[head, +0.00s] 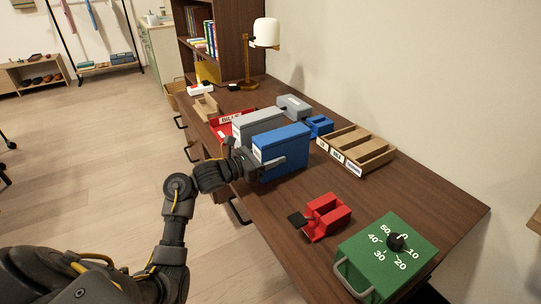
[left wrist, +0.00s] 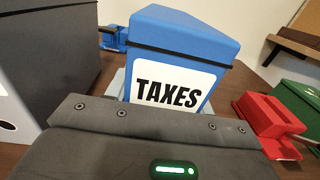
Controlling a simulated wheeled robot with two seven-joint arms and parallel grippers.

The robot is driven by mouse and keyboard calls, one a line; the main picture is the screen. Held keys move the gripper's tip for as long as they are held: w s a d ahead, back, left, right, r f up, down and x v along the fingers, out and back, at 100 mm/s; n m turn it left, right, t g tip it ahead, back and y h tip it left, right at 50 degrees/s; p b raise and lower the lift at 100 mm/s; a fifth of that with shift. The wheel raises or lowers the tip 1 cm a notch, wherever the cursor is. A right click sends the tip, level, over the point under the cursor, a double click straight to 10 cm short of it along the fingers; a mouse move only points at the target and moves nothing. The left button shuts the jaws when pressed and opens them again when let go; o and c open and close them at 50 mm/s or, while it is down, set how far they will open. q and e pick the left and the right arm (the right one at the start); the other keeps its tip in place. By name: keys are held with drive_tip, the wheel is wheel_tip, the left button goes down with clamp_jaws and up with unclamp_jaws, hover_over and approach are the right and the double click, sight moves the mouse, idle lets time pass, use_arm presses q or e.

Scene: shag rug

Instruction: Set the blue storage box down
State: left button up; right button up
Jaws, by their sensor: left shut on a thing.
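The blue storage box (head: 284,148) stands upright over the brown desk (head: 393,203), near its front edge. In the left wrist view the blue box (left wrist: 190,45) fills the middle, with a white label reading TAXES. My left gripper (head: 268,162) is shut on the blue box from the desk's front side, one finger along its near face. The other finger is mostly hidden behind the box. The underside of the box is close to the desk top; I cannot tell whether they touch. My right gripper is not in view.
A grey box (head: 257,124) stands close behind the blue one. A red device (head: 325,216) and a green timer box (head: 389,256) are on the near side. A wooden divided tray (head: 357,148) and a small blue item (head: 319,125) lie towards the wall. Bare desk lies between tray and timer.

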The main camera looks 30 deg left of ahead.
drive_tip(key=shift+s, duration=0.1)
use_arm(q)
drive_tip(key=shift+f, duration=0.1)
drive_tip(key=shift+b, duration=0.3)
drive_tip(key=o, duration=1)
drive_tip(key=shift+o, duration=1.3)
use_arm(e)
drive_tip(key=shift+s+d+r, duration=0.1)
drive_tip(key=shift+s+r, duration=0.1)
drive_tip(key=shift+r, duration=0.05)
